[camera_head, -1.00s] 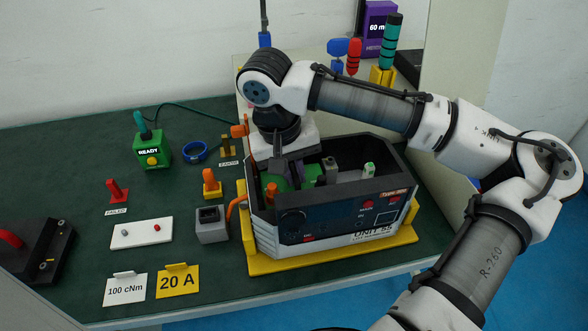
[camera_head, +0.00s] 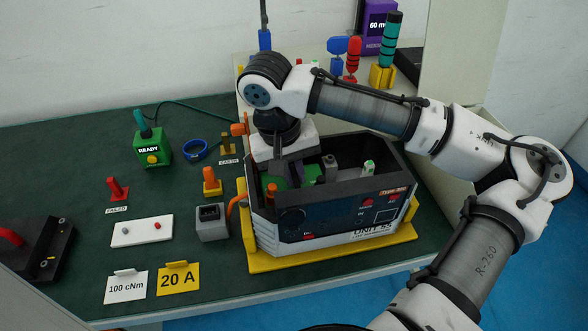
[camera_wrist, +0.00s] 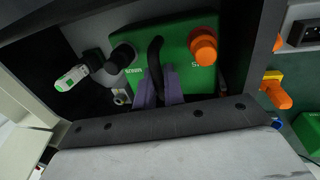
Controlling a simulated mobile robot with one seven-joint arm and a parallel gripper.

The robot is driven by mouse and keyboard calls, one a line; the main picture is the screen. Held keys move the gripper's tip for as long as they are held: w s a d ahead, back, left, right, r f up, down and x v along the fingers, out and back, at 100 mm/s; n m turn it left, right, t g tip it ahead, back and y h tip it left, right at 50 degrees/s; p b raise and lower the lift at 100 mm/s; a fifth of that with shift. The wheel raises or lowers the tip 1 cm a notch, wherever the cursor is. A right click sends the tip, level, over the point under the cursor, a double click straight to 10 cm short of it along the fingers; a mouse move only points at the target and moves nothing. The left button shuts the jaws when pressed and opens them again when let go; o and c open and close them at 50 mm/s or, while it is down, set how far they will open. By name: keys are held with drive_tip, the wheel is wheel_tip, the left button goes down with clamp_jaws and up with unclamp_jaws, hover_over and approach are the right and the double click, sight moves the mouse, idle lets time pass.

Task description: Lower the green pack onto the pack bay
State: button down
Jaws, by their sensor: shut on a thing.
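The green pack (camera_wrist: 183,55) fills the upper middle of the wrist view, inside the dark-walled unit (camera_head: 345,205). It has a black curved handle (camera_wrist: 155,58) and an orange knob (camera_wrist: 203,45). My gripper (camera_wrist: 161,80), with purple fingers, is shut on the pack by this handle. In the head view a strip of the green pack (camera_head: 282,184) shows below my wrist, within the unit's walls. The bay floor under the pack is hidden, so I cannot tell whether the pack touches it.
A grey post (camera_head: 330,168) and a green-and-white part (camera_head: 368,168) stand inside the unit, right of the pack. The unit sits in a yellow cradle (camera_head: 335,252). A grey socket block (camera_head: 212,222) and a green READY box (camera_head: 152,150) stand to the left.

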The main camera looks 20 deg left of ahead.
drive_tip(key=c, duration=1.4)
unclamp_jaws()
wheel_tip(320, 180, up, 14)
drive_tip(key=s+a, duration=0.1)
drive_tip(key=a, duration=0.1)
drive_tip(key=shift+s+f, duration=0.2)
drive_tip(key=shift+s, duration=0.1)
